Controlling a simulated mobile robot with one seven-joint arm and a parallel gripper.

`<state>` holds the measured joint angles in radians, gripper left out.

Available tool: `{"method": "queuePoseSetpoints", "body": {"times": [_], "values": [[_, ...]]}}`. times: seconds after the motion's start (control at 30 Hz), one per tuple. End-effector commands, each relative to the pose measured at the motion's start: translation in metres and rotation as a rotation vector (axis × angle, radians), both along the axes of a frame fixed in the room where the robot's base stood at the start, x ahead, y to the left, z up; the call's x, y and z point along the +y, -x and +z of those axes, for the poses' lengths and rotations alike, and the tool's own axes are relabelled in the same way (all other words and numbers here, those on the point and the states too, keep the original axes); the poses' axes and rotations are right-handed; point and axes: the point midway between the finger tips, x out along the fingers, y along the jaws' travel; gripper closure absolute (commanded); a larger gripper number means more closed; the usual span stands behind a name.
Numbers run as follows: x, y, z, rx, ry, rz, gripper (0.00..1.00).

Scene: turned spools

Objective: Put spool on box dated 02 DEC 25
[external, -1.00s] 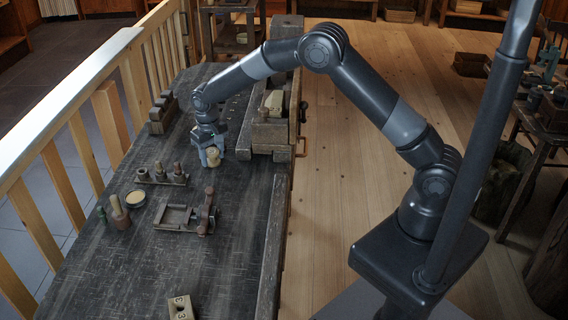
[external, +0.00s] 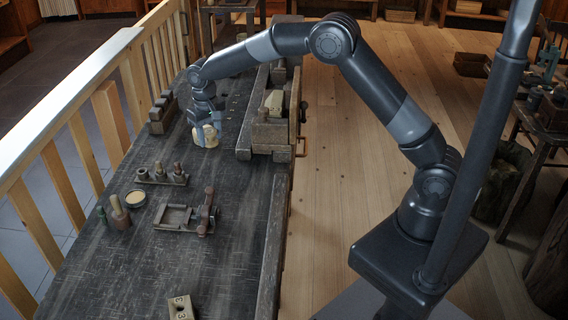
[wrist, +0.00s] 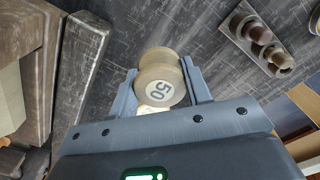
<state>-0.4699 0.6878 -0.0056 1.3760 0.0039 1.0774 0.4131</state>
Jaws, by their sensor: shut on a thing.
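A pale wooden spool (external: 206,137) is between the fingers of my gripper (external: 205,129) over the dark bench. In the wrist view the spool (wrist: 160,85) shows a round end label printed with a number that looks like 50, and my gripper (wrist: 165,90) is shut on its sides. Whether the spool touches the bench is hard to tell. No box with a readable date of 02 DEC 25 shows in these frames. A pale block (external: 273,103) sits on the wooden vise to the right of my gripper; no date is legible on it.
The wooden vise (external: 272,135) stands at the bench's right edge.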

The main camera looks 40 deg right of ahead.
Motion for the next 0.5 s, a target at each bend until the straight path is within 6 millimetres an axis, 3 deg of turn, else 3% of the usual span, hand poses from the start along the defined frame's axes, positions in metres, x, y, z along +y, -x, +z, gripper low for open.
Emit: {"method": "queuePoseSetpoints", "body": {"times": [0.17, 0.27, 0.5], "values": [[-0.011, -0.011, 0.025, -0.002, -0.001, -0.006, 0.78], [-0.035, -0.031, 0.037, -0.003, 0.000, -0.018, 0.78], [-0.112, -0.081, 0.065, -0.001, 0.000, -0.043, 0.78]]}}
